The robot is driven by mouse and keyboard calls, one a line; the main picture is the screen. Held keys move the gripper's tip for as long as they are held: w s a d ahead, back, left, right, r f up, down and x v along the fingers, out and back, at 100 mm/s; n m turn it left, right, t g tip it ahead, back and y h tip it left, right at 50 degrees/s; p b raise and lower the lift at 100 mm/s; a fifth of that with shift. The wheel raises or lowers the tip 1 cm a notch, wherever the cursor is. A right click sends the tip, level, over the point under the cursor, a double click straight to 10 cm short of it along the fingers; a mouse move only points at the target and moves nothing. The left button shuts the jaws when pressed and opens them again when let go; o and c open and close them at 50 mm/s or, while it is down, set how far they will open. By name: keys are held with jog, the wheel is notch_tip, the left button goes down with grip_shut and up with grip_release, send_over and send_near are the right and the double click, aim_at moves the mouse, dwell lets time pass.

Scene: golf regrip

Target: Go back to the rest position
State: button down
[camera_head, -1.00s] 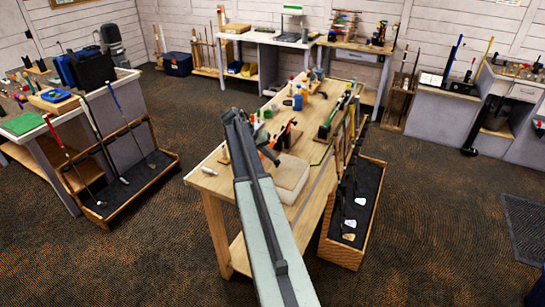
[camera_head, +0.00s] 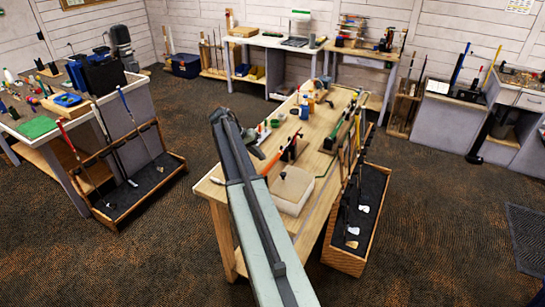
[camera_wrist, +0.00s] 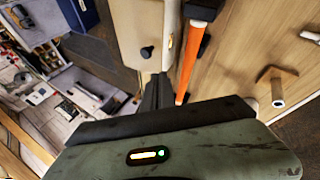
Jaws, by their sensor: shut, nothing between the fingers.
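My gripper (camera_wrist: 158,92) shows in the wrist view as dark narrow fingers, closed together with nothing between them. It hangs above the workbench, beside a pale box (camera_wrist: 140,22) with a black knob and an orange bar (camera_wrist: 188,65). I cannot tell whether it touches either. In the head view my raised arm covers the middle of the picture, and my fingers cannot be made out behind it. The workbench (camera_head: 322,165) lies beyond and to the right of my arm. The pale box (camera_head: 292,192) and orange bar (camera_head: 275,158) sit near its front end.
A club rack (camera_head: 345,262) stands along the workbench's right side. Another rack (camera_head: 110,210) of clubs stands before the left bench (camera_head: 45,128). Small tools clutter the workbench. Dark carpet (camera_head: 420,230) is open at right and front left.

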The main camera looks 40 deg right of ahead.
jog(key=shift+w+a+r, duration=0.5)
jog(key=shift+w+a, duration=0.25)
jog(key=shift+w, duration=0.05)
jog(key=w+a+f+n+t+b, duration=0.1)
jog(key=a+f+b, duration=0.3)
jog(key=a, duration=0.5)
jog(key=w+a+f+n+t+b, duration=0.1)
jog(key=a+f+n+b, duration=0.3)
jog(key=a, duration=0.6)
jog(key=s+a+f+n+y+b, duration=0.1)
jog(key=s+a+f+y, duration=0.1)
jog(key=a, duration=0.6)
jog(key=s+a+f+n+t+y+b, duration=0.1)
jog(key=s+a+f+n+y, duration=0.1)
jog(key=s+a, duration=0.5)
jog(key=s+a+f+n+y+b, duration=0.1)
jog(key=s+a+f, duration=0.3)
jog(key=a, duration=0.7)
jog(key=shift+s+f+n+t+y+b, duration=0.4)
jog(key=shift+s+n+y, duration=0.2)
jog(key=shift+s+n, duration=0.1)
